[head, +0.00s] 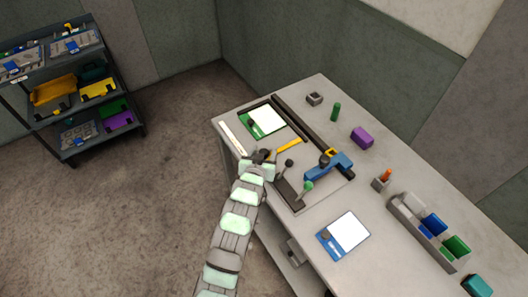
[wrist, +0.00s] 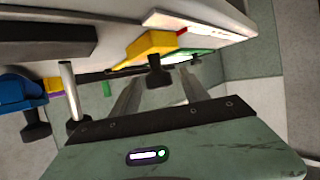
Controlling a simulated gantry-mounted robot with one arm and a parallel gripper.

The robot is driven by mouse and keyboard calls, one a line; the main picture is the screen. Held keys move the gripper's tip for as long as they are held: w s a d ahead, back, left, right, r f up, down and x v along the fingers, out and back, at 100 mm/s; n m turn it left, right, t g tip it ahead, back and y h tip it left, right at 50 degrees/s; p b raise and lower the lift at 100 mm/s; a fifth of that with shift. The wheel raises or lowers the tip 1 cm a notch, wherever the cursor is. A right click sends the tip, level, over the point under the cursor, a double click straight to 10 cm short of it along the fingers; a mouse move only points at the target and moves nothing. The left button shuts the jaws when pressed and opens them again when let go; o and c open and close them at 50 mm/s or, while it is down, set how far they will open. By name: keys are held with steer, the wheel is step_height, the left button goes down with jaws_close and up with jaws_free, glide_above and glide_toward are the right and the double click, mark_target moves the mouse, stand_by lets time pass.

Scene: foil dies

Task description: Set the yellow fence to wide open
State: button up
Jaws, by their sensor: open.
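The yellow fence (head: 289,146) is a short bar lying slantwise on the grey bed of the blue-and-black fixture on the table. In the wrist view the yellow fence (wrist: 150,45) shows close up, with a dark knob (wrist: 158,74) on it. My gripper (head: 262,156) is at the bed's near left edge, beside the fence's left end. In the wrist view my gripper (wrist: 160,88) has its two fingers apart, with the knob showing between them. I cannot tell whether either finger touches the knob.
A green-framed white sheet (head: 266,120) lies behind the fence, and a white strip (head: 232,138) lies left. A blue clamp (head: 335,166) and dark-knobbed levers (head: 289,163) stand to the right. A blue-framed card (head: 344,236) lies nearer. A shelf cart (head: 75,95) stands apart at left.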

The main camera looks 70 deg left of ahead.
steer(key=shift+s+d+r, duration=0.25)
steer(key=shift+d+r, duration=0.05)
steer(key=shift+d, duration=0.1)
steer(key=v, duration=0.9)
steer(key=shift+s+d, duration=0.2)
steer(key=shift+d, duration=0.15)
